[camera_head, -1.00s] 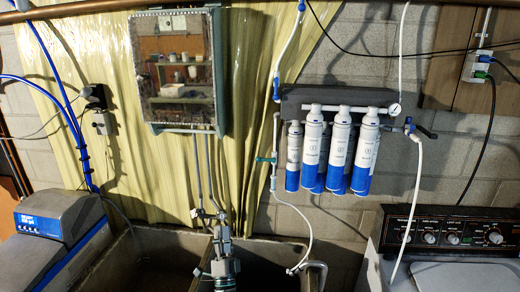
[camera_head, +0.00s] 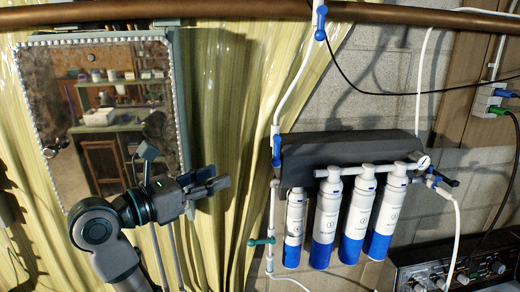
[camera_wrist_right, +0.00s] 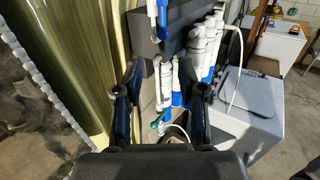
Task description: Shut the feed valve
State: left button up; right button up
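My right gripper (camera_head: 213,183) is raised in front of the mirror's right edge and the yellow curtain. It is left of the filter unit, apart from every valve. In the right wrist view its two fingers (camera_wrist_right: 160,78) stand apart with nothing between them. Several valve handles show, and I cannot tell which is the feed valve: a blue one at the top (camera_head: 320,22), a blue one on the white pipe (camera_head: 277,150), a teal one lower down (camera_head: 262,241) and a dark blue one at right (camera_head: 442,180). The teal handle also shows in the wrist view (camera_wrist_right: 158,122). My left gripper is out of view.
White and blue filter cartridges (camera_head: 328,222) hang under a dark bracket (camera_head: 340,150). A mirror (camera_head: 105,110) hangs at left. A copper pipe (camera_head: 240,13) crosses the top. A control panel (camera_head: 460,268) stands at lower right. Hoses and cables hang around the unit.

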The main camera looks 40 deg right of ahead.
aim_at(273, 161)
jog(key=d+p, duration=0.1)
jog(key=d, duration=0.4)
jog(key=d+p, duration=0.1)
jog(key=d, duration=0.5)
jog(key=w+d+p, duration=0.1)
jog(key=d, duration=0.4)
jog(key=shift+d, duration=0.35)
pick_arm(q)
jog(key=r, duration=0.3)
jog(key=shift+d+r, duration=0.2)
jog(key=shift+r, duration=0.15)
